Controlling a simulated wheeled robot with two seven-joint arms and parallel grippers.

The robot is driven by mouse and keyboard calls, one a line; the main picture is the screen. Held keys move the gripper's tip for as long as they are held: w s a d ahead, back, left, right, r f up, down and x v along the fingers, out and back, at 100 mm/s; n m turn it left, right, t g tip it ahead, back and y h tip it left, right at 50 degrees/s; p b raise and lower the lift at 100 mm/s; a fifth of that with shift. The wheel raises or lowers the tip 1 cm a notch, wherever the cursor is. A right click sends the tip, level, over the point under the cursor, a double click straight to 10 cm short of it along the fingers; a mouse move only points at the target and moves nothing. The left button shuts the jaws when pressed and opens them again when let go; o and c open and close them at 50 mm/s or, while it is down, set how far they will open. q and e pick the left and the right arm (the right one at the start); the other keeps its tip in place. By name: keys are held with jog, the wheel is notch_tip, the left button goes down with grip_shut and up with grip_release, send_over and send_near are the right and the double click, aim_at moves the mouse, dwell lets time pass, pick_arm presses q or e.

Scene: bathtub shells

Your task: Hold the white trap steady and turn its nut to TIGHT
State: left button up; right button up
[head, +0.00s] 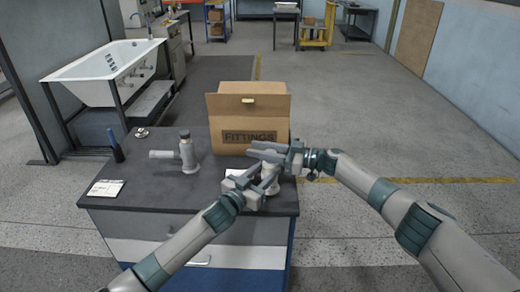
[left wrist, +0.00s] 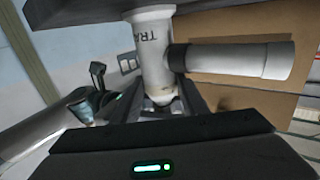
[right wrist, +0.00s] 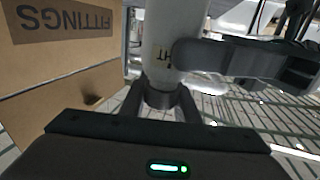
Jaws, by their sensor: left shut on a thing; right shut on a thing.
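The white trap (left wrist: 154,50) stands upright at the front right of the cabinet top, with part of a printed word on its body. My left gripper (head: 265,181) is shut on the trap's body. My right gripper (head: 272,153) is just above it, shut on the dark nut (right wrist: 160,98) at the trap's upper end. The letters "HT" show beside the nut in the right wrist view; the rest of that mark is hidden. In the head view the grippers cover most of the trap.
An open cardboard box (head: 249,122) marked FITTINGS stands close behind the grippers. A grey pipe fitting (head: 188,152), a blue marker (head: 116,146) and a white card (head: 105,188) are on the left of the dark cabinet top (head: 160,190). A white bathtub (head: 104,70) stands beyond.

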jog(key=shift+s+d+n+g, duration=0.1)
jog(key=shift+n+g, duration=0.3)
jog(key=shift+g, duration=0.2)
jog(key=o, duration=1.1)
jog(key=shift+c, duration=0.2)
jog(key=s+d, duration=0.2)
jog(key=d, duration=0.9)
jog(key=shift+s+d, duration=0.15)
jog(key=shift+d, duration=0.25)
